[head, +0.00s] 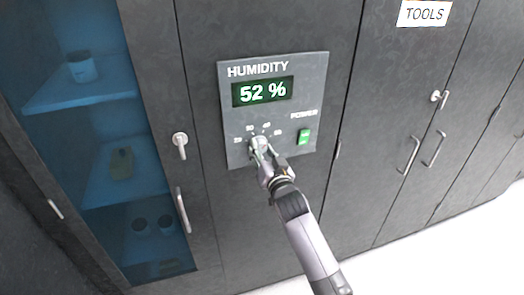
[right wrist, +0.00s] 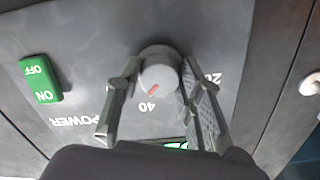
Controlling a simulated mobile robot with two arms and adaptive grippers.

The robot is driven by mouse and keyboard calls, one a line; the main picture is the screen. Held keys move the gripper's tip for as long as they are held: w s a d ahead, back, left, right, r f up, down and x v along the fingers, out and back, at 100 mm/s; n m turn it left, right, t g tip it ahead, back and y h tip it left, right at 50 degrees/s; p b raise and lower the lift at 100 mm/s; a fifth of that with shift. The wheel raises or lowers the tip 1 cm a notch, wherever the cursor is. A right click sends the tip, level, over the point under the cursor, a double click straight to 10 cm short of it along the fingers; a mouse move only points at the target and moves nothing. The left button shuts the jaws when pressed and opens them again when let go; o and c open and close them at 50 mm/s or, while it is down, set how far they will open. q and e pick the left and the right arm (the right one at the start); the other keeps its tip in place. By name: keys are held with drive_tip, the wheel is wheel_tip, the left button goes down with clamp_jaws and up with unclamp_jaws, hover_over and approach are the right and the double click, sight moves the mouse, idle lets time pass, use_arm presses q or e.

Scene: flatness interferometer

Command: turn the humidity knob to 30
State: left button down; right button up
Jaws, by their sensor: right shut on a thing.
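The grey humidity panel (head: 240,115) is on a dark cabinet front in the head view. Its display (head: 264,92) reads 52 %. The round grey humidity knob (head: 258,141) sits at the panel's lower left, with a number scale around it. My right gripper (head: 264,153) is shut on the knob. In the right wrist view the knob (right wrist: 158,68) sits between the two fingers of the right gripper (right wrist: 160,75). The knob's red mark points at about 40; the 20 also shows, while a finger covers the scale between them. My left gripper is not in view.
A green power switch (head: 304,136) is right of the knob; it shows in the right wrist view (right wrist: 41,80) too. A blue-tinted glass cabinet door (head: 60,130) with a handle (head: 183,210) is at the left. More dark cabinet doors with handles (head: 409,156) are at the right.

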drive_tip(key=n, duration=0.6)
drive_tip(key=shift+r+n, duration=0.2)
drive_tip(key=shift+n, duration=0.1)
drive_tip(key=n, duration=0.6)
drive_tip(key=shift+r+n, duration=0.1)
drive_tip(key=shift+n, duration=0.2)
drive_tip(key=o, duration=0.8)
drive_tip(key=shift+d, duration=0.1)
drive_tip(key=o, duration=0.4)
drive_tip(key=shift+w+f, duration=0.1)
drive_tip(key=shift+f, duration=0.1)
drive_tip(key=shift+c, duration=0.2)
drive_tip(key=shift+s+d+f, duration=0.1)
drive_tip(key=shift+s, duration=0.4)
drive_tip(key=v, duration=1.1)
